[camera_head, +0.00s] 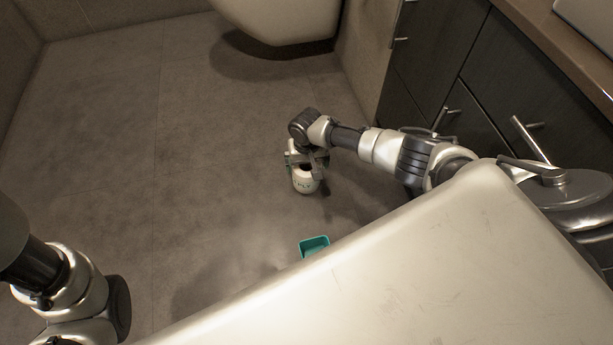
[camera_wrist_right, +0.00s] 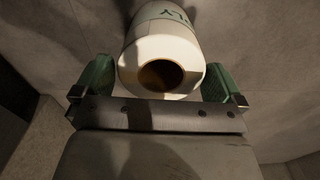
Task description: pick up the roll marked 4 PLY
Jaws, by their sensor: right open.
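The roll marked 4 PLY (camera_head: 305,184) stands on the tiled floor in the head view. It is white with a dark hole in its end and a pale green band with "PLY" lettering. My right gripper (camera_head: 306,167) is at the roll, reaching down from above. In the right wrist view, the roll (camera_wrist_right: 165,50) sits between the two green finger pads of my right gripper (camera_wrist_right: 163,82). The jaws are open, with a finger on each side of the roll. The left arm shows at the lower left of the head view; its gripper cannot be made out.
A small teal tray (camera_head: 314,244) lies on the floor nearer to me, partly hidden by my body. Dark cabinets (camera_head: 440,60) with bar handles stand on the right under a counter. A white toilet (camera_head: 285,18) is at the back. The floor to the left (camera_head: 120,150) is clear.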

